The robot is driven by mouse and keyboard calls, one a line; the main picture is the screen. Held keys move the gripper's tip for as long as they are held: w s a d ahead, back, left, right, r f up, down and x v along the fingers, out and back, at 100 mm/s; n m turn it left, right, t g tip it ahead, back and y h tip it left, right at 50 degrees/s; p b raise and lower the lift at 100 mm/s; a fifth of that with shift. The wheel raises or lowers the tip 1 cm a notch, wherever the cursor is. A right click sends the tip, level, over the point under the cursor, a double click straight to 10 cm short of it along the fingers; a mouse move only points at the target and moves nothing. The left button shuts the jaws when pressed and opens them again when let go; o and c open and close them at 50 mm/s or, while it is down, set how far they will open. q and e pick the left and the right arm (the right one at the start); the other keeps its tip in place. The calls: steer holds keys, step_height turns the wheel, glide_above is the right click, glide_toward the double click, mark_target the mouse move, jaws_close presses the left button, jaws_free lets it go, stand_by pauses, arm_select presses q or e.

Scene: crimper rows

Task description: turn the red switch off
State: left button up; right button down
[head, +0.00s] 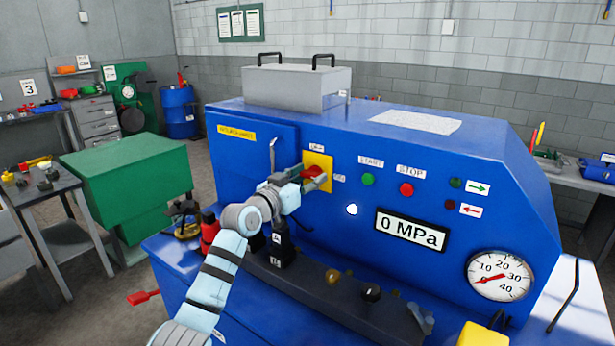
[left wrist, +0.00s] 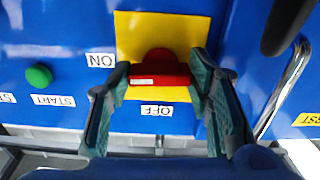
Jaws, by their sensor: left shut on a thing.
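The red switch (head: 319,174) sits on a yellow plate (head: 326,160) on the front of the blue machine. In the left wrist view the switch (left wrist: 160,73) has its bar lying level, with a white mark on the half towards the ON label (left wrist: 101,60). The OFF label (left wrist: 157,110) is below the bar in that view. My left gripper (head: 310,178) is shut on the switch, one finger at each end of the bar; it also shows in the left wrist view (left wrist: 160,82). My right gripper is not in view.
Right of the switch are a green START button (head: 368,179), a red STOP button (head: 406,189), a display (head: 411,229) reading 0 MPa and a round gauge (head: 500,276). A metal door handle (head: 272,155) is close on the left. Black levers (head: 282,243) stand below.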

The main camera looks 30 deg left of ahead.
arm_select(q)
steer(key=n+p, duration=0.1)
steer(key=n, duration=0.1)
steer(key=shift+n+p, duration=0.35)
steer(key=shift+n, duration=0.05)
steer(key=n, duration=0.2)
steer(key=shift+n, duration=0.4)
steer(key=n, duration=1.1)
steer(key=shift+n, duration=0.3)
steer(key=o, duration=1.1)
steer(key=shift+o, duration=0.2)
